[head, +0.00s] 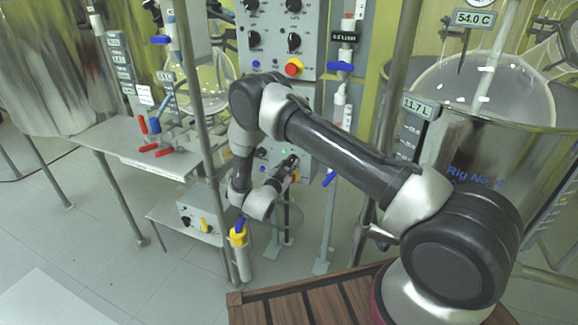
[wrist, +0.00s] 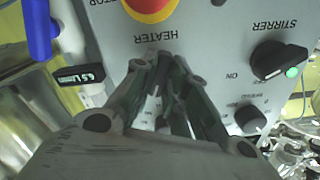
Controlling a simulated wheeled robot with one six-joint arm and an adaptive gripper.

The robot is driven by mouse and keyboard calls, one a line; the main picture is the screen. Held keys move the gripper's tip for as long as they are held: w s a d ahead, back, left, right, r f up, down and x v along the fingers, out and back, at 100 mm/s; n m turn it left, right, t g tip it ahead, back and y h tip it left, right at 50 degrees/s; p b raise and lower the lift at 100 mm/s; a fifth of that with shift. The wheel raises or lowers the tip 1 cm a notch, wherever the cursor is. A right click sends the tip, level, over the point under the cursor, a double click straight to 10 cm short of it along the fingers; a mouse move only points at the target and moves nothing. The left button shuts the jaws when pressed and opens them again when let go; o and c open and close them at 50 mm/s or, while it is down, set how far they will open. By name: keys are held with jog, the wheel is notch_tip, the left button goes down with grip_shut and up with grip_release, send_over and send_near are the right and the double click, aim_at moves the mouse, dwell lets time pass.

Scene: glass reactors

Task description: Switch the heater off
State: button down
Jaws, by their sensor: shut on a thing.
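A grey control panel fills most of the wrist view (wrist: 215,40), where it appears upside down. Its HEATER label (wrist: 138,40) is beside my gripper (wrist: 166,62). The fingers are closed together at the panel just below this label, shut on what appears to be the heater knob; the fingers hide the knob and its pointer, so its setting cannot be read. In the head view my gripper (head: 290,163) reaches the front of the lower control box (head: 262,163). A green light shows on that box; in the wrist view a lit green lamp (wrist: 291,72) sits by the stirrer knob (wrist: 278,60).
A red and yellow stop button (wrist: 150,6) and a smaller dark knob (wrist: 250,119) are close to my gripper. A blue-handled valve (wrist: 40,28) stands beside the panel. In the head view, metal posts (head: 203,130) and a glass reactor (head: 485,150) flank my arm.

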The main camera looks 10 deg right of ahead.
jog(key=n, duration=0.4)
jog(key=shift+n, duration=0.3)
dwell(0.3)
jog(key=c, duration=1.4)
grip_release()
jog(key=v, duration=1.2)
